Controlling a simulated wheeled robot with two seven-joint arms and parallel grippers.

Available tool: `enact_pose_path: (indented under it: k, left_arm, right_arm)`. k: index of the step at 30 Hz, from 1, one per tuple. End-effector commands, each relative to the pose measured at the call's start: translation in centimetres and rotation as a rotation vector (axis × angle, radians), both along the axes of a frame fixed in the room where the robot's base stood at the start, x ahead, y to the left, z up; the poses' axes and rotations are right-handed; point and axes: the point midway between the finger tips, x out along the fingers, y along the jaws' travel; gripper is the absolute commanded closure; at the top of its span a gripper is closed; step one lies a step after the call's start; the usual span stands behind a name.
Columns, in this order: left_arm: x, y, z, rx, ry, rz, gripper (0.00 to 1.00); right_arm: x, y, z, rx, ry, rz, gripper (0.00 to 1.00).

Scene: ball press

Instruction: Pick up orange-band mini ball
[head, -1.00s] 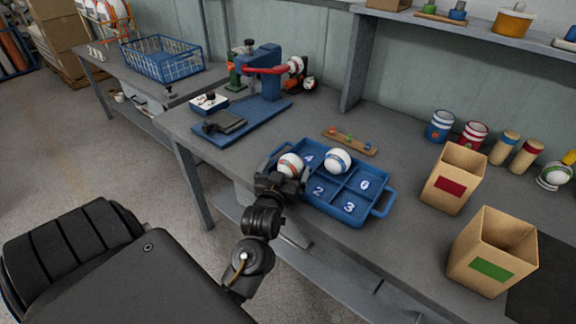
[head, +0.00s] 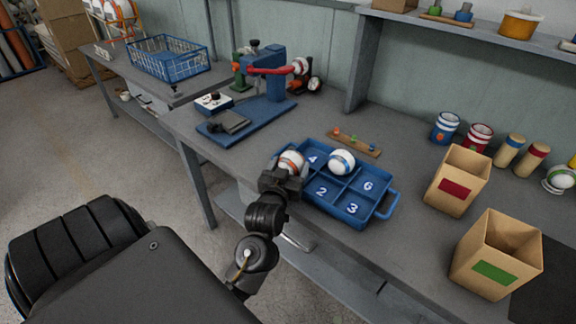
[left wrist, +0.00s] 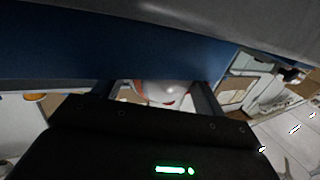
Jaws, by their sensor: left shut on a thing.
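The orange-band mini ball (head: 291,161) is white with an orange-red band and sits at the left end of the blue numbered tray (head: 377,214). My left gripper (head: 284,172) is shut on this ball, and its body hides the ball's lower part. In the left wrist view the ball (left wrist: 166,92) shows between the two fingers, partly covered by the gripper body. I cannot tell whether the ball touches the tray floor. A second white ball with a blue band (head: 341,162) rests in a back compartment of the tray. My right gripper is not in view.
A blue press with a red lever (head: 268,80) stands behind the tray to the left. A wooden strip with coloured knobs (head: 354,143) lies behind the tray. Boxes with a red label (head: 457,180) and a green label (head: 496,254) stand to the right.

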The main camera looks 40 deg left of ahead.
Motion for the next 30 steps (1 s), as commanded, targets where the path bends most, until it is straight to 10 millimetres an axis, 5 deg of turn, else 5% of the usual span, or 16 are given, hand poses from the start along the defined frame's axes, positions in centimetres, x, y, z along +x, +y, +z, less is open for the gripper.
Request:
enact_pose_path:
  k: [13, 30]
  left_arm:
    - [0.0, 0.1, 7.5, 0.000, -0.003, 0.000, 0.51]
    - [0.0, 0.1, 8.6, 0.001, 0.000, 0.000, 0.51]
  right_arm:
    - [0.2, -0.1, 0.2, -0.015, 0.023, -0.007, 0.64]
    - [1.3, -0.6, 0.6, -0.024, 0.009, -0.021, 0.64]
